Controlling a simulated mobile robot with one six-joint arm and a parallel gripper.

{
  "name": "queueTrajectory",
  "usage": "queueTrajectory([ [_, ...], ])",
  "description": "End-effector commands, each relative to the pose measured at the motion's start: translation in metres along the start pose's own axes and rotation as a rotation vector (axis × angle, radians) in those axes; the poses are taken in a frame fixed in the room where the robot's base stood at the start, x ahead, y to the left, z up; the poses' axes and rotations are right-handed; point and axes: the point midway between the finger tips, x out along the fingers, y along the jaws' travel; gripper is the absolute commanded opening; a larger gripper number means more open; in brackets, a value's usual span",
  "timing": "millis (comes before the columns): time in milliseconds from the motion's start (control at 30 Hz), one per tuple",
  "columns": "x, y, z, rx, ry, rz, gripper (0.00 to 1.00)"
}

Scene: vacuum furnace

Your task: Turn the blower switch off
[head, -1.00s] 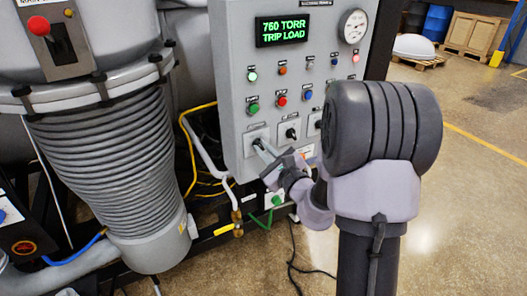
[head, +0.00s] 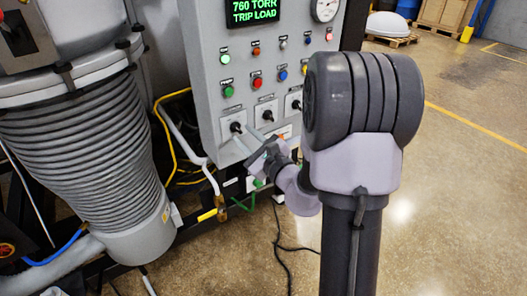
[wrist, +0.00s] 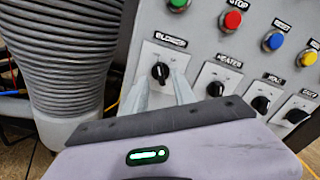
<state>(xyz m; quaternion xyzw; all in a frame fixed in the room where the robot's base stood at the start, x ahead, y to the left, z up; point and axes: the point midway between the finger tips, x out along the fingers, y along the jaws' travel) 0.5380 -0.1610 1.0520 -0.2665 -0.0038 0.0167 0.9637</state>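The blower switch is a black rotary knob (wrist: 160,72) on a pale plate under a BLOWER label in the wrist view. Its grip stands roughly upright in that picture. In the head view it is the leftmost knob (head: 236,127) in the panel's lower row. My gripper (wrist: 162,92) is open, with one finger on each side of the knob's line and nothing held. In the head view my gripper (head: 249,140) sits just below and right of the knob, its fingertips apart from it.
Coloured buttons, including a green one (head: 228,91), are above. A ribbed grey cylinder (head: 85,150) stands left. Open floor lies right.

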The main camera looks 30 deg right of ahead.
Motion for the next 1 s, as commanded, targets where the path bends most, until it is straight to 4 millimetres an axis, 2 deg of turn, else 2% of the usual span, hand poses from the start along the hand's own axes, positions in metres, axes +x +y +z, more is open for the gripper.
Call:
queueTrajectory([
  [100,-0.039,-0.002,0.000,0.004,0.005,-0.005,0.32],
  [200,-0.066,-0.004,0.005,0.004,0.005,0.003,0.32],
  [467,-0.089,-0.007,0.011,0.009,0.004,0.005,0.32],
  [800,-0.142,-0.003,0.002,0.005,0.006,-0.002,0.32],
  [1000,-0.149,0.000,0.000,0.002,0.000,-0.001,0.32],
])
